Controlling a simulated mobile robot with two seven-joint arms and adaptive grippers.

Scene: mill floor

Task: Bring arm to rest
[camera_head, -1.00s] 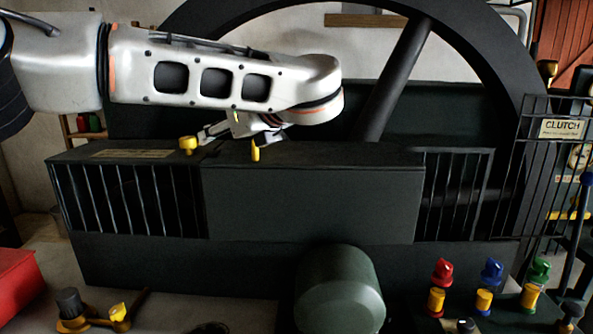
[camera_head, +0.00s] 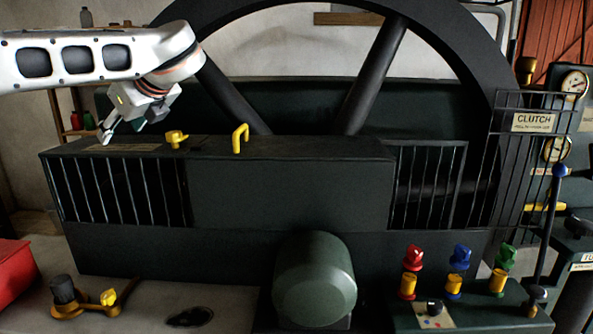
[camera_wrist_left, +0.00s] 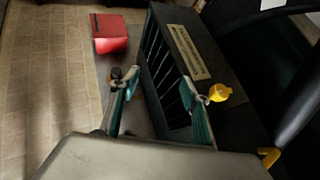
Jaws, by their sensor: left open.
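My left arm comes in from the upper left of the head view. Its gripper (camera_head: 121,128) hangs pointing down above the left end of the dark machine housing (camera_head: 290,200), left of the yellow knob (camera_head: 177,138) and apart from it. The gripper is open with nothing between its fingers. In the left wrist view the two fingers (camera_wrist_left: 154,92) stand apart, with the barred side of the housing behind them. The yellow knob also shows there (camera_wrist_left: 219,93), beyond the right finger. My right gripper is in neither view.
A yellow handle (camera_head: 240,138) stands on the housing top. A large spoked flywheel (camera_head: 374,75) rises behind it. Red, blue and green knobs (camera_head: 459,257) stand at front right. A red box (camera_head: 14,270) and a yellow-based fitting (camera_head: 72,312) are at lower left.

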